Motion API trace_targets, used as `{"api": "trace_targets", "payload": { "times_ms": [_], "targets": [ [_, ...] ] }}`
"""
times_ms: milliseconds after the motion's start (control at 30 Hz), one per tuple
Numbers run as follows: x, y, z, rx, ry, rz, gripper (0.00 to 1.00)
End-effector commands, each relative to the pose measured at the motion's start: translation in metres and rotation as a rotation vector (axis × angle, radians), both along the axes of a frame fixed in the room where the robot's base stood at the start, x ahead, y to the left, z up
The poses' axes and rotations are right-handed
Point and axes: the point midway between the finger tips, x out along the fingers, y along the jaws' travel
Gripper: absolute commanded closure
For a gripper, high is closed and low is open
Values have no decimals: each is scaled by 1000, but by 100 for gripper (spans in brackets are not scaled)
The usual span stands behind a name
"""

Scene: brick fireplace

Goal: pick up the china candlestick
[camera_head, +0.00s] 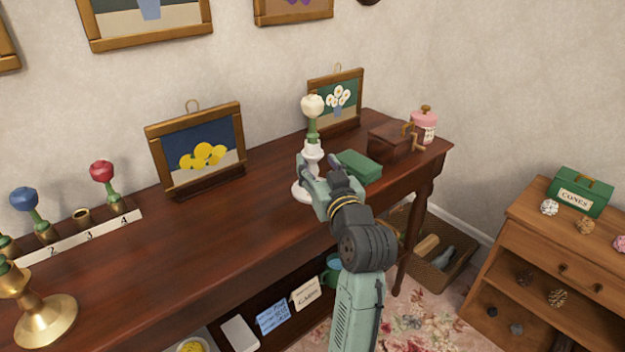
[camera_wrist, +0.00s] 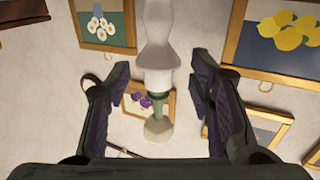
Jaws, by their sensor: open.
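The white china candlestick (camera_head: 313,150) stands upright on the dark wooden table. A green stem with a cream bud-shaped top (camera_head: 312,106) rises from its socket. My gripper (camera_head: 319,170) is open at the candlestick's upper part and hides some of its shaft; the round white base shows below left. In the wrist view, which appears upside down, the candlestick (camera_wrist: 159,50) stands between the two spread fingers of my gripper (camera_wrist: 160,76), with visible gaps on both sides. Its green stem and cream top (camera_wrist: 158,130) point down the picture.
A green box (camera_head: 359,166) lies close right of my gripper. Behind stand a daisy picture (camera_head: 347,100) and a lemon picture (camera_head: 198,150). A hand-cranked wooden box (camera_head: 390,142) and pink jar (camera_head: 424,127) stand right.

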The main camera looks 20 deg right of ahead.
Motion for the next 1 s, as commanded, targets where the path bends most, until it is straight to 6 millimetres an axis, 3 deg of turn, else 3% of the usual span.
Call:
{"api": "trace_targets", "payload": {
  "times_ms": [300,633,1000],
  "targets": [
    [43,-4,1,0,0,2,51],
    [50,-4,-1,0,-1,1,52],
    [50,-4,-1,0,-1,1,77]
  ]
}}
